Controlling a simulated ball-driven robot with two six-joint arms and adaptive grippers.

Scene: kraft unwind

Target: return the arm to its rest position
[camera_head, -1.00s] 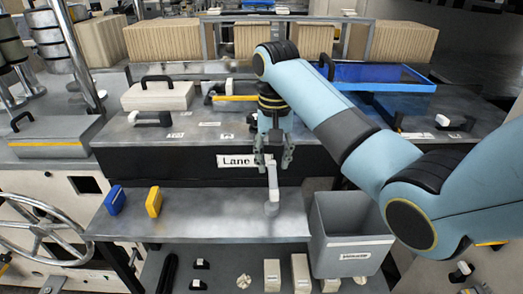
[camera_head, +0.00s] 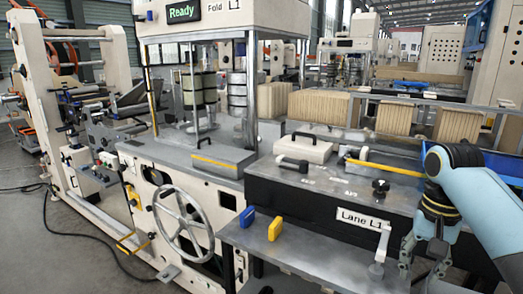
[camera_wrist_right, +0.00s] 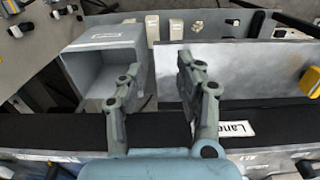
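My right arm (camera_head: 478,200), pale blue with dark joints, comes in from the right edge of the head view and is bent at the elbow. Its gripper (camera_head: 424,262) hangs down in front of the black lane panel, to the right of the white lever (camera_head: 380,243). In the right wrist view the two grey fingers (camera_wrist_right: 158,85) stand apart with nothing between them. The gripper is open and empty. My left arm and gripper are in neither view.
The "Lane L1" label (camera_head: 363,219) is on the panel. A blue block (camera_head: 247,216) and a yellow block (camera_head: 275,228) stand on the shelf. A grey bin (camera_wrist_right: 105,62) lies beyond the fingers in the wrist view. A handwheel (camera_head: 184,225) sits further left.

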